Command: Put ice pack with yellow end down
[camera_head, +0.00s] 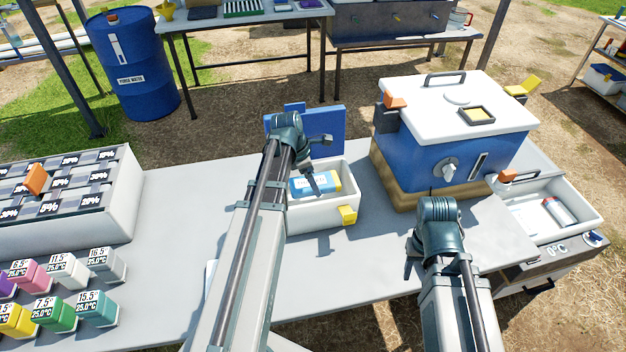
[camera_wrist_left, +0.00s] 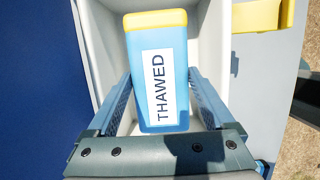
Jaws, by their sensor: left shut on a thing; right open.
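The ice pack (camera_head: 306,184) is light blue with a yellow end. It lies inside a small white box (camera_head: 322,219) whose blue lid (camera_head: 325,135) stands open. In the left wrist view the ice pack (camera_wrist_left: 160,60) carries a white label reading THAWED, and its yellow end (camera_wrist_left: 158,19) points away from the wrist. My left gripper (camera_wrist_left: 158,76) is shut on the ice pack, one finger along each long side, within the box walls. In the head view this gripper (camera_head: 312,180) partly covers the pack. My right gripper (camera_head: 412,262) is open and empty above the table's front right.
A large blue cooler (camera_head: 455,145) with a white lid stands right of the box. Colored labeled blocks (camera_head: 53,315) and a white rack (camera_head: 60,190) fill the left. Bare grey table (camera_head: 185,225) lies between.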

